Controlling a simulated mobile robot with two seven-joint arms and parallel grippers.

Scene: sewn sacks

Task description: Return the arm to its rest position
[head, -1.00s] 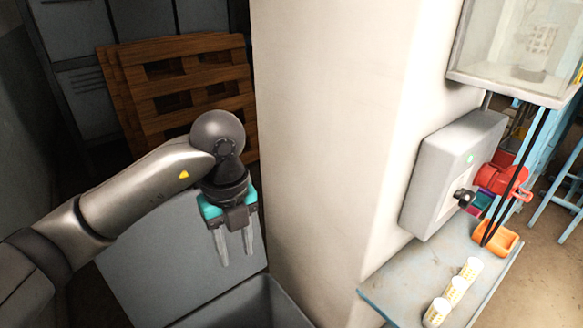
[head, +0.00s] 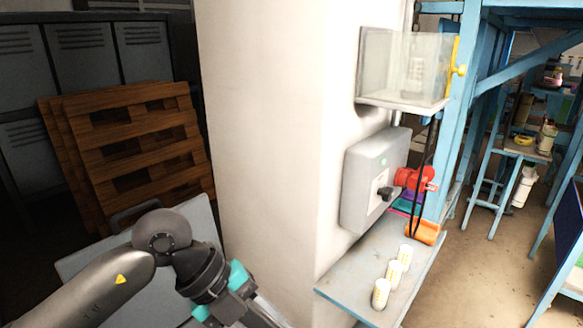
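My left arm comes in from the lower left. Its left gripper (head: 262,311), with a teal and dark grey body, is low in the head view beside the foot of the white pillar and points down and right. Its fingers are small and partly cut off by the bottom edge, so I cannot tell how far apart they are. I see nothing held in it. My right arm and gripper are not in view.
The white pillar (head: 270,130) stands just right of my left arm. Wooden pallets (head: 135,150) lean against grey lockers (head: 95,50) behind. A blue-grey shelf (head: 350,285) carries several white spools or cups (head: 393,273) and an orange bin (head: 424,232). Open floor (head: 490,260) lies right.

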